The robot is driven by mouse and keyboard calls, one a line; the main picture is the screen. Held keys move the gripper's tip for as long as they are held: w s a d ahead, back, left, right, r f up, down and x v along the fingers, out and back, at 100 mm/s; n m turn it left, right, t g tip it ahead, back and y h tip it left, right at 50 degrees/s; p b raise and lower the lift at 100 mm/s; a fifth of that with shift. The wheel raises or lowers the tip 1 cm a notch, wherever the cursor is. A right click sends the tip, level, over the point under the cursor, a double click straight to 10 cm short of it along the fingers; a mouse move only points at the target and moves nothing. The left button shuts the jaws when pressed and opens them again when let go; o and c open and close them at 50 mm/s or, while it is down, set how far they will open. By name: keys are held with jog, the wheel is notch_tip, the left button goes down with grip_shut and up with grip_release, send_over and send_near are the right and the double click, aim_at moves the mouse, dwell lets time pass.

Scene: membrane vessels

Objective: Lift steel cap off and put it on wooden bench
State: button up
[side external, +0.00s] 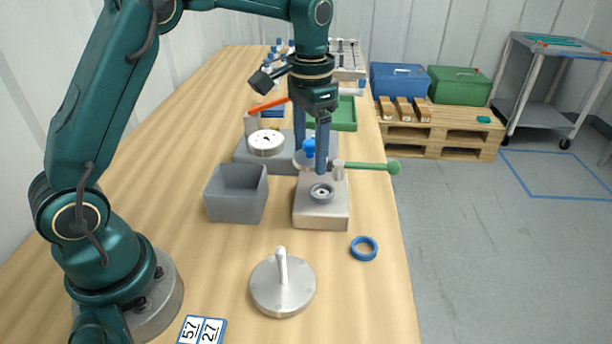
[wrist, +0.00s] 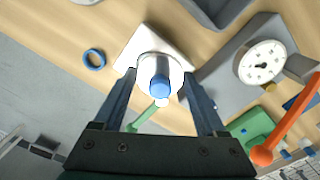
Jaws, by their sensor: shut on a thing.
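The steel cap (side external: 301,161) is a pale round disc with a blue knob (side external: 309,147) on top. My gripper (side external: 310,160) is shut on it, with one finger at each side. In the wrist view the cap (wrist: 147,64) and its blue knob (wrist: 160,87) sit between the fingertips (wrist: 160,73). The steel vessel base (side external: 321,217) is a square block with an uncovered round ring (side external: 321,193) on top. The cap appears raised above and behind this ring, clear of it. The wooden bench (side external: 370,300) lies below.
A steel disc with an upright handle (side external: 283,290) stands at the front. A blue ring (side external: 364,248) lies at the right edge. A grey bin (side external: 236,200) and a dial gauge (side external: 267,142) are left of the vessel. A green-ended lever (side external: 370,166) sticks out right. Bench front-right is clear.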

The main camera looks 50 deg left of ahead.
jog(key=s+a+r, duration=0.4)
jog(key=a+r, duration=0.4)
jog(key=shift+a+r, duration=0.15)
jog(key=shift+r, duration=0.1)
jog(key=shift+w+a+f+m, duration=0.1)
jog(key=shift+w+f+m, duration=0.2)
jog(key=shift+m, duration=0.5)
jog(key=m, duration=1.6)
send_over(359, 301)
notch_tip(359, 301, down, 14)
jog(key=shift+f, duration=2.1)
